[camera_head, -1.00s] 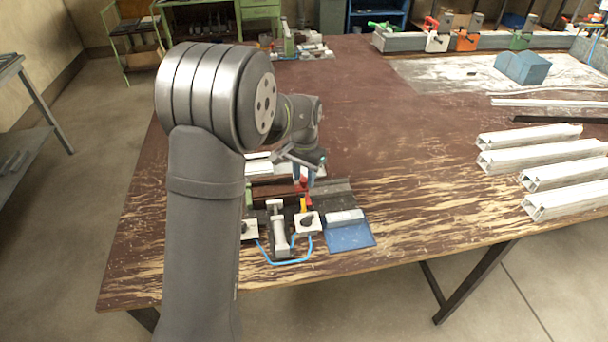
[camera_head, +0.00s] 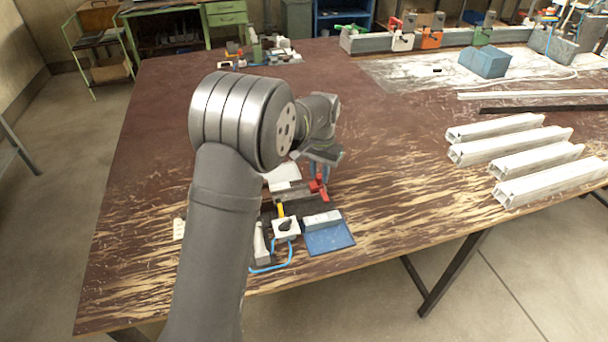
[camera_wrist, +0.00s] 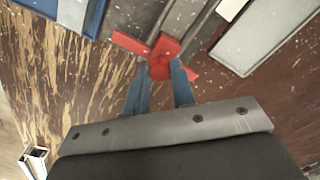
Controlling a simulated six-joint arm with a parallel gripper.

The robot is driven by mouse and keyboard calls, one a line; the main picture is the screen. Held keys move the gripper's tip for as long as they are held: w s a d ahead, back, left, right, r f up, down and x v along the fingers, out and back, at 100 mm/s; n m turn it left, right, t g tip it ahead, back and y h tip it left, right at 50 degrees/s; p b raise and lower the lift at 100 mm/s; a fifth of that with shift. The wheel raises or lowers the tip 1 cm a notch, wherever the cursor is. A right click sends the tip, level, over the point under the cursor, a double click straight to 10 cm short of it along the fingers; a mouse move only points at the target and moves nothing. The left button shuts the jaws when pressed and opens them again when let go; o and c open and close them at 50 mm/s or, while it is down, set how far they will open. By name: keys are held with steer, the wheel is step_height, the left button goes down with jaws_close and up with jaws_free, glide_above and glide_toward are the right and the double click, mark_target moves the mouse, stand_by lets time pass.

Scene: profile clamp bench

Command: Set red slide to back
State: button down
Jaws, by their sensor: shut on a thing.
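The red slide (camera_wrist: 158,55) is a small red piece with flat arms and a round knob, and it sits on a grey rail (camera_wrist: 178,25) in the wrist view. My gripper (camera_wrist: 160,76) is shut on its knob, with one blue finger on each side. In the head view the red slide (camera_head: 318,188) shows below my gripper (camera_head: 319,172), at the right part of the clamp fixture. My arm hides the left part of the fixture there.
A blue plate (camera_head: 330,240) with a grey block stands at the fixture's front right. A white switch box (camera_head: 286,228) with a blue cable is beside it. White profiles (camera_head: 515,153) lie at the right.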

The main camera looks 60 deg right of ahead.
steer(key=shift+s+d, duration=0.15)
steer(key=shift+s, duration=0.05)
steer(key=c, duration=1.5)
jaws_free()
steer(key=shift+r, duration=0.25)
step_height(320, 180, up, 17)
steer(key=shift+f, duration=0.15)
